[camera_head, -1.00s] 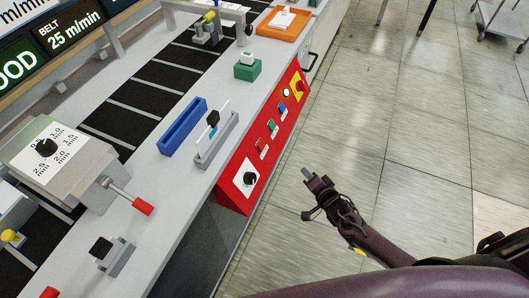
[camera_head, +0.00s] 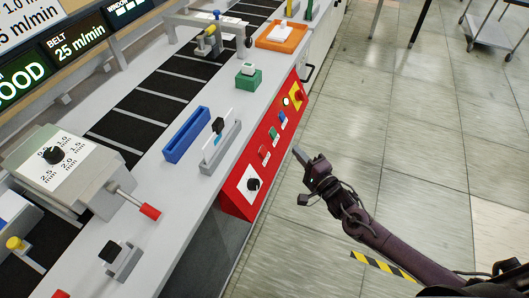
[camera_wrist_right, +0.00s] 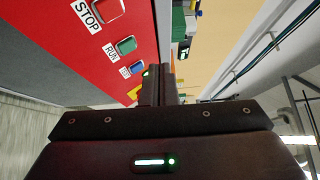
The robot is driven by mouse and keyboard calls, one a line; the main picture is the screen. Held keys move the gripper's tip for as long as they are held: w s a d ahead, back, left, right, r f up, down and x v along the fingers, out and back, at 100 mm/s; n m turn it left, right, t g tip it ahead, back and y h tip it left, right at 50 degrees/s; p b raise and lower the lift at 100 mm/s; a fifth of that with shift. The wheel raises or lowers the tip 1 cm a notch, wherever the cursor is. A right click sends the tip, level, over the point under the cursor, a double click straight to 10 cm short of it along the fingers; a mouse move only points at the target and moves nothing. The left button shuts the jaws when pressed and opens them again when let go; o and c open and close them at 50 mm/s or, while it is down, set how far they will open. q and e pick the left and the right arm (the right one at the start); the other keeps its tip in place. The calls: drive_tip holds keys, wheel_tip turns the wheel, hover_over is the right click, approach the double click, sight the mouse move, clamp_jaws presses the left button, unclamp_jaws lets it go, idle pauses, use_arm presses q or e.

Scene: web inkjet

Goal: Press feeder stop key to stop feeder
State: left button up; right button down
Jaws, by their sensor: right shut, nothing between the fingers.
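A red control panel (camera_head: 243,196) faces out from the front side of the bench. On it are a red key (camera_head: 264,151), a green key (camera_head: 273,133) and a blue key (camera_head: 282,117) in a row. In the right wrist view the red key (camera_wrist_right: 108,8) has the label STOP (camera_wrist_right: 87,14) beside it, and the green key (camera_wrist_right: 126,45) has the label RUN. My right gripper (camera_head: 298,153) is shut and empty, in front of the panel and to the right of the red key. Its fingers (camera_wrist_right: 160,85) appear apart from the keys. My left gripper is out of view.
The bench top holds a blue tray (camera_head: 186,135) and a green block (camera_head: 248,80). The floor right of the bench is open.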

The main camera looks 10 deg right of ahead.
sight(264, 147)
drive_tip(key=w+a+f+b, duration=0.4)
drive_tip(key=a+b, duration=0.2)
drive_tip(key=shift+w+a, duration=0.15)
drive_tip(key=shift+f, duration=0.1)
idle(2.1)
drive_tip(key=shift+w+a+f+b, duration=0.2)
drive_tip(key=shift+a+b, duration=0.1)
drive_tip(key=shift+b, duration=0.05)
drive_tip(key=shift+w+a+f+b, duration=0.2)
drive_tip(key=shift+a+b, duration=0.1)
idle(0.6)
idle(0.4)
drive_tip(key=shift+s+d+r+p, duration=0.45)
drive_tip(key=shift+d+p, duration=0.1)
drive_tip(key=shift+p, duration=0.2)
